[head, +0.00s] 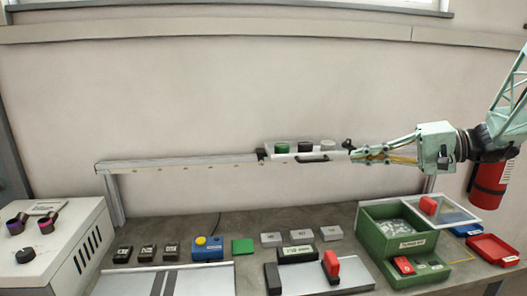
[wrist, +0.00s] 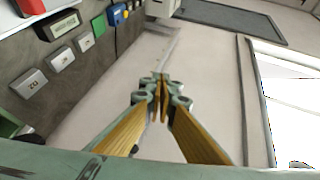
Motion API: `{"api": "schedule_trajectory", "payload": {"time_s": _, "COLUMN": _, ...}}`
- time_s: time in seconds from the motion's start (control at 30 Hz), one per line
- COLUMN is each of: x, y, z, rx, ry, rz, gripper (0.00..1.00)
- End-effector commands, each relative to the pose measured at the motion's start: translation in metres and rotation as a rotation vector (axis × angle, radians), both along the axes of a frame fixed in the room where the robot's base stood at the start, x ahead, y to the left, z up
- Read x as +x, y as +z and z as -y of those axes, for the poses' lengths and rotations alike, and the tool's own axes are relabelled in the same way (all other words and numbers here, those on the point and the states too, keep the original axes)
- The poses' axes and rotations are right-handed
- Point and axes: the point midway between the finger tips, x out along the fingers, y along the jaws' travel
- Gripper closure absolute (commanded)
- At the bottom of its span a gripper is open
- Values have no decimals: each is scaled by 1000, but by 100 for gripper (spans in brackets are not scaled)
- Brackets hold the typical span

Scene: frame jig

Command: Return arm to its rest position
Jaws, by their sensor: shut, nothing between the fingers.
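My gripper (head: 358,157) reaches in from the right in the head view, level with the rail (head: 200,162) and close to the right end of a small shelf (head: 305,157). Its fingertips look close to or overlapping the shelf's right end; I cannot tell whether they touch. In the wrist view my gripper (wrist: 161,80) has its fingertips together and nothing shows between them. My arm comes from the upper right of the head view, with its forearm about level.
The workbench holds a green box (head: 385,245) at right, a red tray (head: 493,249), a blue button box (head: 208,247), grey blocks and a grey panel (head: 165,281). A white control cabinet (head: 60,250) stands at left. A red extinguisher (head: 489,183) hangs at right.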

Motion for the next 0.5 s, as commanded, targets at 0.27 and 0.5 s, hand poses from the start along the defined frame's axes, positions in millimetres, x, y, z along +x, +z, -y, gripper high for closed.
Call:
{"api": "schedule_trajectory", "payload": {"time_s": 0.27, "x": -49, "y": 5, "z": -50, "rx": -108, "ry": 71, "rz": -78, "gripper": 100}}
{"api": "schedule_trajectory", "payload": {"time_s": 0.5, "x": -92, "y": 4, "z": -82, "rx": -208, "ry": 116, "rz": -138, "gripper": 100}}
